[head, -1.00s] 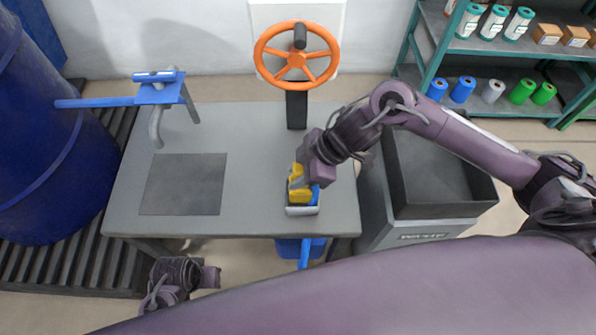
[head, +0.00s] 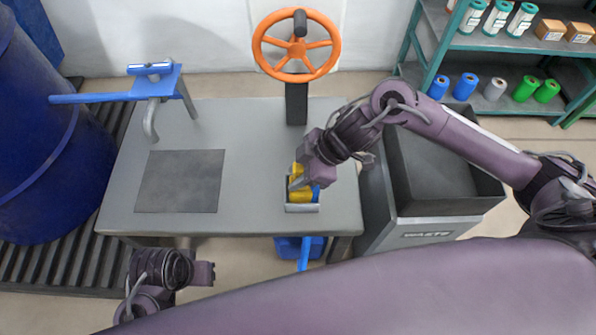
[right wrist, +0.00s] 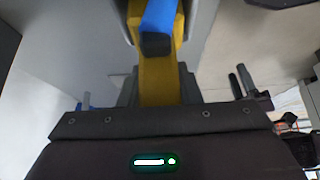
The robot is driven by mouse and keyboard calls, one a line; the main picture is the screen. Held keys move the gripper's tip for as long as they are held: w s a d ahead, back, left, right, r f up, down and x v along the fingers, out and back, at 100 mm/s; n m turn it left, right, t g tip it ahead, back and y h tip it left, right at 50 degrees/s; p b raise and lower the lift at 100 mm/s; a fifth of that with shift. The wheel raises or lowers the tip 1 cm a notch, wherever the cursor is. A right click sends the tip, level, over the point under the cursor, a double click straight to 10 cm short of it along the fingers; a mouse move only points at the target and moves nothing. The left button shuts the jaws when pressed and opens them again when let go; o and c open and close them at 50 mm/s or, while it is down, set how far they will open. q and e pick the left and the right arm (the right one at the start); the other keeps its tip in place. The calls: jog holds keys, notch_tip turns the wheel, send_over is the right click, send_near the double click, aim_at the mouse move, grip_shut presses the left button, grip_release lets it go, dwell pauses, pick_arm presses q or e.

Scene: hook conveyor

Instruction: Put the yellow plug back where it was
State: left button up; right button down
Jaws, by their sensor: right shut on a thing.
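Yellow (head: 302,196) shows in and above a small grey holder (head: 301,208) at the front right of the table; I cannot tell whether it is one piece or two. A bit of blue (head: 317,192) shows beside it. My right gripper (head: 297,184) is down at the holder, shut on the yellow plug. In the right wrist view the yellow plug (right wrist: 160,80) runs between the fingers, with a blue, dark-ended piece (right wrist: 158,25) overlapping it. The plug's lower end is hidden. My left gripper (head: 203,273) is below the table's front edge; its fingers cannot be made out.
An orange handwheel (head: 296,47) stands behind the holder. A blue-topped stand (head: 155,84) and a dark mat (head: 180,182) are on the left. A waste bin (head: 445,215) is close on the right. A blue bin (head: 290,247) is under the table. The table's middle is clear.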

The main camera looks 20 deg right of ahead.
jog(key=shift+f+b, duration=0.3)
jog(key=shift+f, duration=0.3)
jog(key=c, duration=1)
grip_release()
jog(key=shift+o, duration=0.2)
